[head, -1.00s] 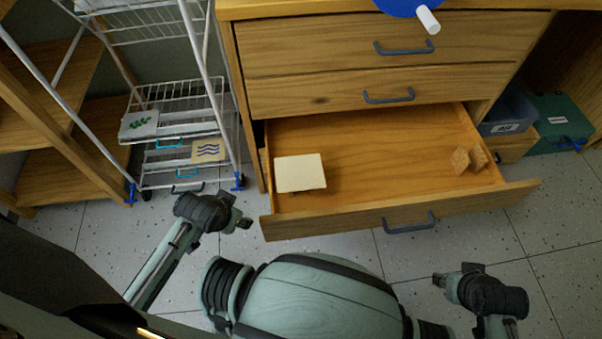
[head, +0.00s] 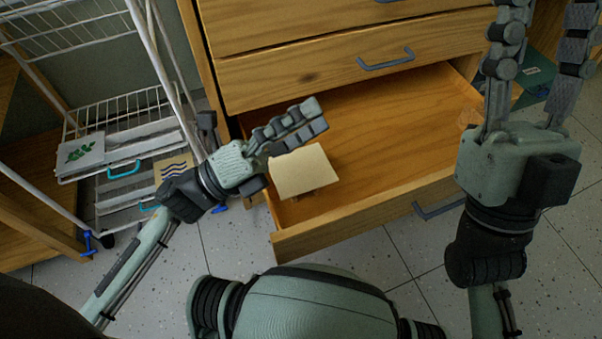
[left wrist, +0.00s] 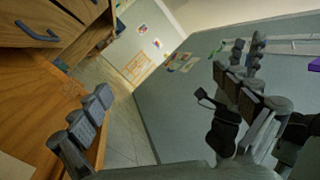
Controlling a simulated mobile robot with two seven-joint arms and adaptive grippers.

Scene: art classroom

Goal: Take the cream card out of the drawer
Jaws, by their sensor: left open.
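The cream card (head: 304,172) lies in the left part of the open wooden drawer (head: 350,216), raised a little above the drawer floor on something mostly hidden under it. My left gripper (head: 312,117) is open and empty, just above the card's far edge in the head view; I cannot tell whether it touches. In the left wrist view its fingers (left wrist: 165,105) are wide apart with nothing between them. My right gripper (head: 547,20) is open and empty, raised over the drawer's right side, its fingers pointing to the top of the picture.
A white wire rack (head: 125,140) with cards and trays stands to the left of the cabinet. A closed drawer with a grey handle (head: 386,60) is above the open one. The drawer's middle is clear.

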